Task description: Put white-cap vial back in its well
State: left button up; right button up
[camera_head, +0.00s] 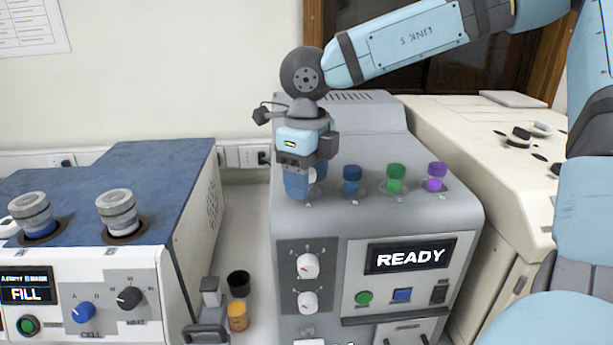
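My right gripper (302,184) points down over the leftmost well of the grey tester (452,212). A small white part (312,175), which looks like the cap of the white-cap vial, shows at the right edge of its blue finger. The finger hides most of that vial and the well mouth. I cannot tell whether the fingers press on the cap or whether the vial is fully seated. My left gripper is not in view.
Blue-cap (352,173), green-cap (396,172) and purple-cap (437,170) vials stand in a row just right of my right gripper. A blue-topped machine (140,165) stands left. A black cup (238,282) and an amber jar (237,315) stand in the gap between machines. The tester's screen reads READY.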

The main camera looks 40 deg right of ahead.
jog(key=shift+r+p, duration=0.3)
jog(key=shift+p, duration=0.05)
notch_tip(320, 180, up, 12)
jog(key=b, duration=0.1)
jog(key=shift+f, duration=0.15)
dwell(0.5)
